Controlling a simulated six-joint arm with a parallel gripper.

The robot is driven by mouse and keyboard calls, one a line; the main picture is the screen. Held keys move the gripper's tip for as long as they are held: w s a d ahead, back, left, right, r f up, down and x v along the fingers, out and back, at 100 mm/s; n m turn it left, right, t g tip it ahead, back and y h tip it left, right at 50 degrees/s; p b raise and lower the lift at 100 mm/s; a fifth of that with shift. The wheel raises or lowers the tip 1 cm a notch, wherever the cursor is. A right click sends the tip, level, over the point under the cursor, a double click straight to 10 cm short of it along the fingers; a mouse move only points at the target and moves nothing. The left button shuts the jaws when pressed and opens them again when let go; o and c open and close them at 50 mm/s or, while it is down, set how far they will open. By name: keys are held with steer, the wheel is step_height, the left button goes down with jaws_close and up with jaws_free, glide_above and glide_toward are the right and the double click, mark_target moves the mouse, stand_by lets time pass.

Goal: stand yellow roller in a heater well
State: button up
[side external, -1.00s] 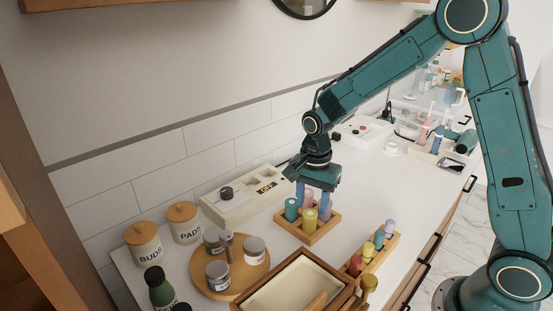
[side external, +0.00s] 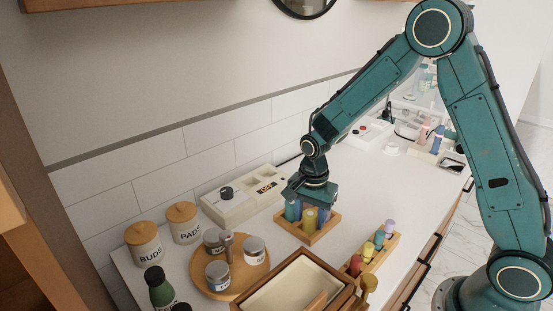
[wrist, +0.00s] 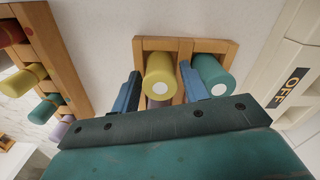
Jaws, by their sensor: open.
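The yellow roller (side external: 310,219) stands in a small wooden rack (side external: 318,236) on the counter. In the wrist view the yellow roller (wrist: 159,75) lies between the two blue fingers of my gripper (wrist: 160,76), seen from above. The fingers are open, one on each side of it; I cannot tell whether either touches it. A teal roller (wrist: 212,74) stands in the rack just right of the right finger. The heater (side external: 232,203) is a white box behind the rack, with a knob, an OFF display (side external: 268,187) and recessed wells, whose insides are hard to make out.
A second wooden rack (side external: 352,283) with several coloured rollers stands to the right. A round wooden tray (side external: 237,289) with jars, a wooden-framed box (side external: 290,290) and two lidded canisters (side external: 144,247) are nearer the camera. Open white counter lies beyond the rack.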

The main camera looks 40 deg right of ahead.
mark_target(310, 214)
steer(key=shift+c, duration=0.4)
steer(key=c, duration=0.7)
steer(key=shift+o, duration=0.2)
steer(key=shift+r, duration=0.1)
step_height(310, 214, up, 20)
stand_by(0.4)
